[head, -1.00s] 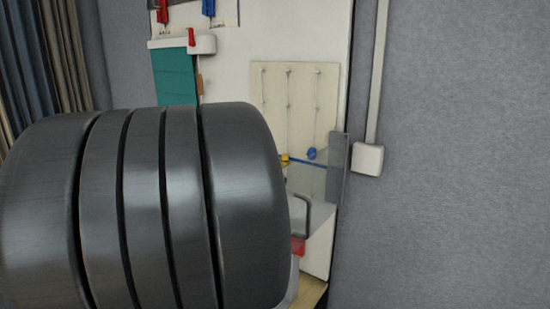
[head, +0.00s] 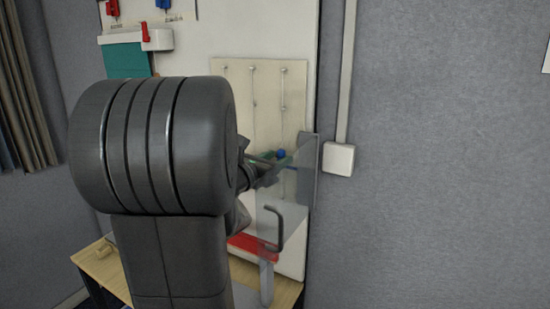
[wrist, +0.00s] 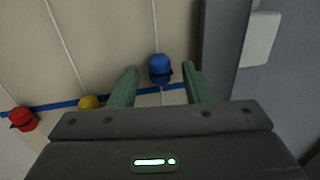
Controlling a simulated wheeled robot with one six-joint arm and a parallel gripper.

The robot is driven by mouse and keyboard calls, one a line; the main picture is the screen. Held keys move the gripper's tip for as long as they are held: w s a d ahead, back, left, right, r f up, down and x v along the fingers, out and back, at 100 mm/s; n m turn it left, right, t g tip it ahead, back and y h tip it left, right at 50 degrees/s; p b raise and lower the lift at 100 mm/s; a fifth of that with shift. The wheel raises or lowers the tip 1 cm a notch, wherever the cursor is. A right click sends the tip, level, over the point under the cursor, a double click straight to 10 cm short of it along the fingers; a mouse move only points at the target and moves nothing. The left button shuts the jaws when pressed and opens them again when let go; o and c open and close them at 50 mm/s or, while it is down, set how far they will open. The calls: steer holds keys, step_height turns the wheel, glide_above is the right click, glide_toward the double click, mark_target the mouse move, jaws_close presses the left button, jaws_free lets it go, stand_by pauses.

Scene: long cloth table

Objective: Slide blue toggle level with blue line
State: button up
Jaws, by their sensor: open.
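The blue toggle (wrist: 160,68) is a round knob on the right-hand cord of a cream panel (head: 231,82). In the wrist view it sits between the open green fingers of my gripper (wrist: 159,78), a little above the blue line (wrist: 52,106). I cannot tell whether either finger touches it.
A yellow knob (wrist: 90,102) and a red knob (wrist: 22,119) sit left of the toggle, at the line. A clear panel with a grey edge (head: 308,172) stands close to the right of my gripper. A white wall box (head: 339,159) is farther right.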

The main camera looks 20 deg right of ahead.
jaws_close()
step_height(320, 180, down, 4)
steer(key=b, duration=0.4)
stand_by(0.3)
steer(key=shift+r, duration=0.1)
jaws_free()
steer(key=shift+a, duration=0.1)
steer(key=b+v, duration=0.2)
steer(key=v, duration=1.1)
steer(key=shift+a, duration=0.25)
steer(key=shift+s, duration=0.1)
